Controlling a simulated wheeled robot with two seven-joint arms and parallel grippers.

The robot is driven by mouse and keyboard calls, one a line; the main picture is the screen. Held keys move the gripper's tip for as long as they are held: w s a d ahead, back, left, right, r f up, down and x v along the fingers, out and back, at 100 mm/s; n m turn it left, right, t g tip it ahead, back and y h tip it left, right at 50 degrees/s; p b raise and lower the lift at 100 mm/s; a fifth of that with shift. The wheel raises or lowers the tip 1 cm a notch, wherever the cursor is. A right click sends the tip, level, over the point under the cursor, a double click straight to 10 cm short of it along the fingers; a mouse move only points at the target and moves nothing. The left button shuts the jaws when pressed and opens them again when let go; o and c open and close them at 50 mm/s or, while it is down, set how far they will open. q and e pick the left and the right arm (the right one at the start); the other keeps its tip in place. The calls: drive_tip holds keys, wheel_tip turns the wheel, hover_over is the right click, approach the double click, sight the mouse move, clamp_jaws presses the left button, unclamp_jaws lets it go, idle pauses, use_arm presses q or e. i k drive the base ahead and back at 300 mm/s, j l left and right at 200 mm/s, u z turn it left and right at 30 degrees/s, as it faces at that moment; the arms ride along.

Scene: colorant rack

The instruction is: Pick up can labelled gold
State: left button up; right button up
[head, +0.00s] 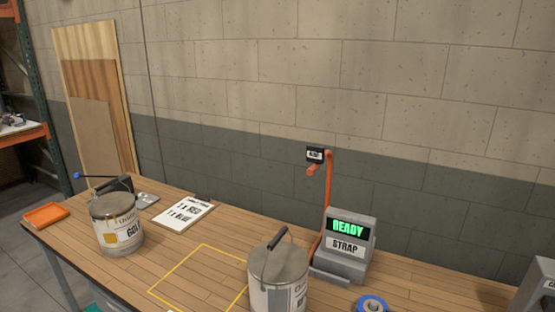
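A grey metal can (118,232) with a white label stands upright on the left part of the wooden workbench (185,262). Its label shows a yellow-gold square and the letters "GOL", with the rest turned out of sight. A dark handle shows at its lid. Neither of my grippers shows in the head view.
A yellow taped outline (203,246) lies between the cans. A printed card (184,213), an orange tray (46,215) and a blue tape roll (371,304) lie on the bench. A grey "READY / STRAP" device (346,246) and an orange post (328,190) stand behind the second can.

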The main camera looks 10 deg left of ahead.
sight(114, 217)
drive_tip(key=u, duration=1.4)
